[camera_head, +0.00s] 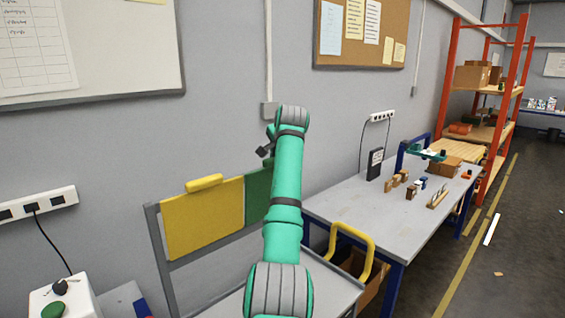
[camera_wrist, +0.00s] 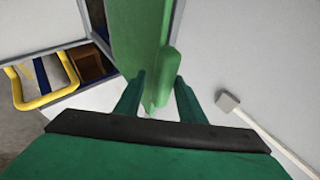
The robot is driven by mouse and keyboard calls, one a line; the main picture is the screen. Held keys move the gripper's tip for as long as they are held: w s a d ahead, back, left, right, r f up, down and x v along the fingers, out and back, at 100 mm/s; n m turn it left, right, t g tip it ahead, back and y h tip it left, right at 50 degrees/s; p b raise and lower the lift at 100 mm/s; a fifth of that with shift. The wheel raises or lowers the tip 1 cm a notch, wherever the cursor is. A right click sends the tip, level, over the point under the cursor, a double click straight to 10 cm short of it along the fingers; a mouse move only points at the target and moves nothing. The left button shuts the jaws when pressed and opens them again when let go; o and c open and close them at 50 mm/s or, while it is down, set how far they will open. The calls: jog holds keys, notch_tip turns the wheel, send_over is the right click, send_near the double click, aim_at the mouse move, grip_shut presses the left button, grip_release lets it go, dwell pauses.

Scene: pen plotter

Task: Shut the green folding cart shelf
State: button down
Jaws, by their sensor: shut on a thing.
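The green folding shelf (camera_head: 258,197) stands upright beside a yellow panel on the grey cart, partly hidden behind my teal arm in the head view. In the wrist view the green shelf (camera_wrist: 138,38) is seen nearly edge-on, with a raised green handle (camera_wrist: 166,72) on one face. My gripper (camera_wrist: 158,92) is shut on the green shelf at its handle, one finger on each side. The exact contact is hard to make out, green on green. The fingertips are hidden behind my arm in the head view.
The yellow panel (camera_head: 204,220) with a yellow handle is upright on the cart frame (camera_head: 158,250). A yellow push handle (camera_head: 352,238) rises at the cart's right. A workbench (camera_head: 355,205) with small items stands behind it. The grey wall is close behind the panels.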

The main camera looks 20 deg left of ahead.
jog(key=shift+s+a+f, duration=0.1)
jog(key=shift+a+f, duration=0.05)
jog(key=shift+a, duration=0.6)
jog(key=c, duration=1.6)
grip_release()
jog(key=shift+f, duration=0.1)
jog(key=shift+o, duration=0.2)
jog(key=shift+w+f, duration=0.1)
jog(key=shift+w, duration=0.1)
jog(key=shift+a, duration=0.1)
jog(key=v, duration=1.1)
jog(key=shift+w+d, duration=0.15)
jog(key=shift+d, duration=0.35)
jog(key=shift+w+d, duration=0.1)
